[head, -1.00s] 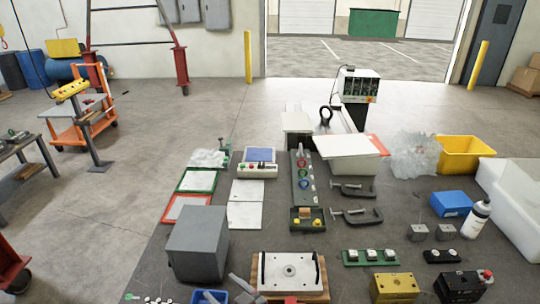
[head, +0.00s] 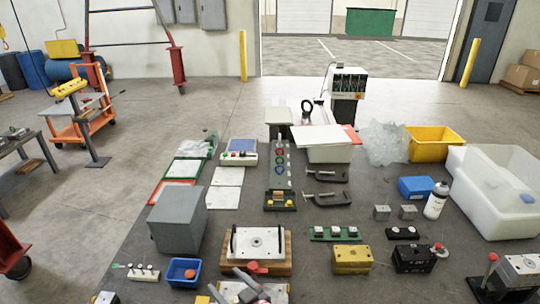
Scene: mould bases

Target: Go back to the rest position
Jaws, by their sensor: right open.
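My right gripper (head: 222,277) shows at the bottom edge, left of centre. Its grey fingers are apart with nothing seen between them. It is over the near part of the table, above a pale plate (head: 276,295) that is partly hidden and cut by the frame edge. My left gripper is not in view. A mould base with a white top plate on a wooden block (head: 284,267) stands just beyond the right gripper, with a red part (head: 257,267) at its front.
A small blue bin (head: 173,274) is left of the gripper, and a large grey box (head: 170,221) is behind that bin. A yellow block (head: 351,262) and a black block (head: 412,260) stand to the right. A white tub (head: 508,222) is at the far right.

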